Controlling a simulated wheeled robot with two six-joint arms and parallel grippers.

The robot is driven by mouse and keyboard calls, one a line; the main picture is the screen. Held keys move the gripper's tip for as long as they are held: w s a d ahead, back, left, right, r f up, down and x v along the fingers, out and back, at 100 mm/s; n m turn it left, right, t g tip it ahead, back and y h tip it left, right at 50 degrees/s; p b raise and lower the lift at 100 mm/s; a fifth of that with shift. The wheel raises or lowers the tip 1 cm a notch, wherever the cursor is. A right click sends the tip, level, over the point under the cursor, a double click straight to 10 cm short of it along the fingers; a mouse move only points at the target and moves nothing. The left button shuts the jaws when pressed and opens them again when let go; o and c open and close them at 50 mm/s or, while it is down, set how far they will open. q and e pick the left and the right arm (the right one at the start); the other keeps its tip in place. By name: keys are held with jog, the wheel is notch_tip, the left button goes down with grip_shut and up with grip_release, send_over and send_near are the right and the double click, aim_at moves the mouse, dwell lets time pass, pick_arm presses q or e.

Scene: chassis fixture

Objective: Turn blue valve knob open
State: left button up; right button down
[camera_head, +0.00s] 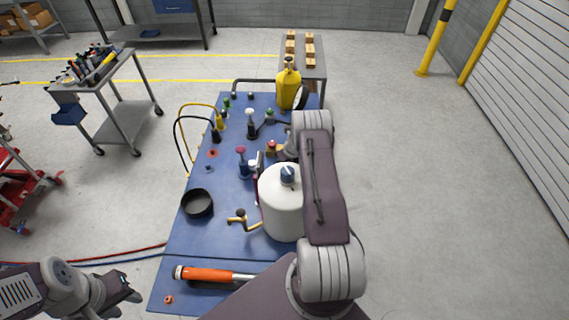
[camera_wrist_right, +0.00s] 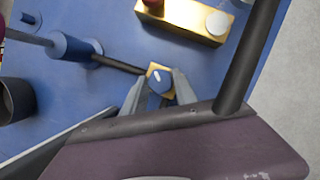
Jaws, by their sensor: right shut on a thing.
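The blue valve knob (camera_wrist_right: 160,76) has a white mark on top and sits on a small brass body in the right wrist view. My right gripper (camera_wrist_right: 158,86) has its two grey fingers on either side of the knob, shut on it. In the head view my right arm covers this area, so the knob cannot be made out there. My left gripper (camera_head: 128,297) is at the lower left, beside the table's left edge, empty; its fingers appear apart.
The blue table (camera_head: 190,240) carries a white canister (camera_head: 280,212), a black ring-shaped cup (camera_head: 197,203), an orange-handled tool (camera_head: 205,274) and a yellow tank (camera_head: 289,92). A brass block with a red knob (camera_wrist_right: 152,4) lies near the blue knob. A dark bar (camera_wrist_right: 250,50) stands close right.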

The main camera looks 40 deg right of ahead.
jog(key=shift+f+n+b, duration=0.25)
jog(key=shift+n+b, duration=0.25)
jog(key=shift+b, duration=0.15)
jog(key=n+y+b, duration=0.1)
jog(key=n+b, duration=0.2)
jog(key=shift+d+f+y+b, duration=0.1)
jog(key=shift+d+y+b, duration=0.05)
jog(key=shift+y+b, duration=0.15)
jog(key=n+y+b, duration=0.1)
jog(key=n+b, duration=0.1)
jog(key=n, duration=0.1)
jog(key=shift+g+b, duration=0.3)
jog(key=shift+b, duration=0.1)
jog(key=shift+d+r+n+y+b, duration=0.1)
jog(key=shift+r+n+y+b, duration=0.2)
jog(key=shift+n+b, duration=0.55)
jog(key=c, duration=1)
grip_release()
jog(key=shift+r, duration=0.15)
